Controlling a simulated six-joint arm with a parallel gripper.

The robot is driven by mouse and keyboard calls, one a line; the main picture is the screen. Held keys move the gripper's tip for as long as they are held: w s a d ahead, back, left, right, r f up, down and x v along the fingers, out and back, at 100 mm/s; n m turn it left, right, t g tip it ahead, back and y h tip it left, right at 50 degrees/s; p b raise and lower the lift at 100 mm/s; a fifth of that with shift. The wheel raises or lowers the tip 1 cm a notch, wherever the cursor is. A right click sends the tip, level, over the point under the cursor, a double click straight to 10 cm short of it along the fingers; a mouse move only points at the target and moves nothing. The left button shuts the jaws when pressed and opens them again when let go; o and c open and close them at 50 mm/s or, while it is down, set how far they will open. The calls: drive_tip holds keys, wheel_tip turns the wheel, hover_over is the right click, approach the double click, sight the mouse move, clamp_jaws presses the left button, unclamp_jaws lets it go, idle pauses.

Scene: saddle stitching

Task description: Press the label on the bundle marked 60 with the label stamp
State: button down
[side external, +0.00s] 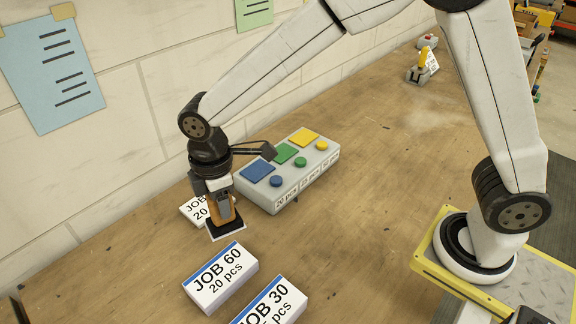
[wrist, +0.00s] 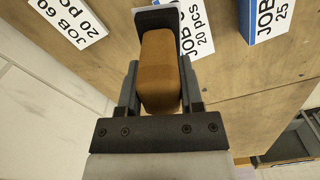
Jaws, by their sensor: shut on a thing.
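My gripper (side external: 221,200) is shut on the brown handle of the label stamp (side external: 225,227), whose dark plate with a pale edge faces down. In the wrist view, the handle (wrist: 160,75) sits between the two fingers. The stamp is in the air, on the wall side of the bundle marked JOB 60, 20 pcs (side external: 220,280), and appears apart from it. That white bundle has a blue stripe and lies flat on the table. In the wrist view the stamp hides part of this bundle (wrist: 200,30).
A bundle marked JOB 30 (side external: 272,304) lies beside it, cut off by the frame. A white card (side external: 190,210) near the wall reads JOB 60 in the wrist view (wrist: 68,20). A grey box (side external: 318,168) with blue, green and yellow pads stands behind.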

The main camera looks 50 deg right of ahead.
drive_tip(key=s+a+n, duration=0.3)
drive_tip(key=a, duration=0.2)
drive_tip(key=shift+a+f+n, duration=0.15)
drive_tip(key=shift+n, duration=0.25)
drive_tip(key=shift+f, duration=0.15)
hover_over(221, 272)
drive_tip(key=shift+f, duration=2.75)
drive_tip(key=shift+f, duration=0.65)
drive_tip(key=shift+r, duration=0.15)
wheel_tip(221, 272, up, 7)
idle(1.0)
idle(0.5)
